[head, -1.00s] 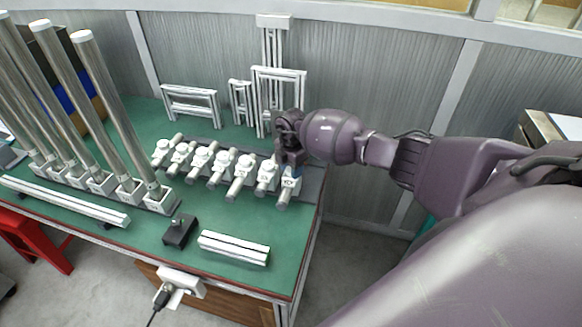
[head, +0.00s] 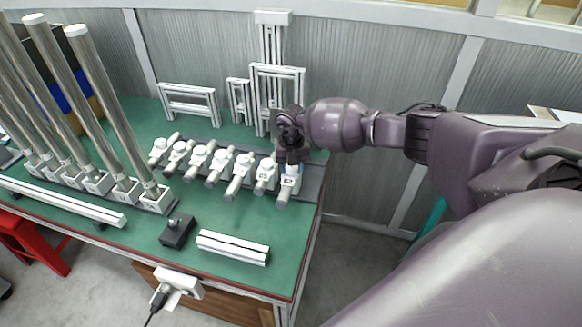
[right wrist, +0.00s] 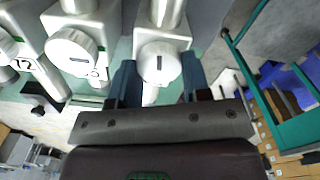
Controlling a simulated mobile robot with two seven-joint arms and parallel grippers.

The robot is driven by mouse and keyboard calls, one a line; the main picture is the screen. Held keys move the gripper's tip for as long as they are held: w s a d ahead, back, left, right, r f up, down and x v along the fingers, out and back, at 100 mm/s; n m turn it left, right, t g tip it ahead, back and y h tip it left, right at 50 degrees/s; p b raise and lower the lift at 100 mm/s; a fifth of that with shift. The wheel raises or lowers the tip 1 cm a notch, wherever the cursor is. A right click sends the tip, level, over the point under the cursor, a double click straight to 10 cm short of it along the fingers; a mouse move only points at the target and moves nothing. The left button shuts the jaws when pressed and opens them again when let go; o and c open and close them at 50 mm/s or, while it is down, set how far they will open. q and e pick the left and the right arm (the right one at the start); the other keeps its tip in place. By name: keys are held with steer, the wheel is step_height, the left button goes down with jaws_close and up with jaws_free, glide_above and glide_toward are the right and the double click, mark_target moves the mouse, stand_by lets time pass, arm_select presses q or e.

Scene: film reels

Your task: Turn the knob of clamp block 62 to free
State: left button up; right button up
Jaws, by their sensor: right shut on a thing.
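Clamp block 62 (head: 289,182) is the rightmost of a row of white clamp blocks on a dark rail, with a grey rod end sticking out at its front. Its round white knob (right wrist: 160,64) shows in the right wrist view, with a short dark line on its face that runs upright in the picture. My right gripper (head: 291,162) is over the block from behind. In the right wrist view its two blue fingers (right wrist: 160,82) stand either side of the knob and are shut on it. The knob is hidden in the head view. My left gripper is out of view.
The neighbouring clamp block (head: 264,175) with its own knob (right wrist: 72,52) is close on the left. Tall metal tubes (head: 120,120) stand at the left. A black box (head: 177,231) and a white bar (head: 232,247) lie in front on the green table (head: 140,235).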

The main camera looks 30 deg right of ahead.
steer(key=n, duration=0.2)
steer(key=shift+d+n+b, duration=0.1)
steer(key=shift+n+b, duration=0.3)
steer(key=n, duration=0.2)
steer(key=shift+n+b, duration=0.4)
steer(key=n+b, duration=0.1)
steer(key=n, duration=0.3)
steer(key=shift+f, duration=0.1)
steer(key=n+b, duration=0.1)
steer(key=n, duration=0.2)
steer(key=shift+d, duration=0.1)
steer(key=shift+n+b, duration=0.35)
steer(key=shift+n, duration=0.35)
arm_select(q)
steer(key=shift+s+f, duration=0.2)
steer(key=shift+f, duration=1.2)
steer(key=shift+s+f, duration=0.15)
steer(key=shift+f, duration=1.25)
arm_select(e)
steer(key=shift+w+n, duration=0.1)
steer(key=shift+n, duration=0.8)
arm_select(q)
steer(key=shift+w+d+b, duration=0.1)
steer(key=shift+b, duration=0.2)
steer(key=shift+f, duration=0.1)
arm_select(e)
steer(key=o, duration=0.9)
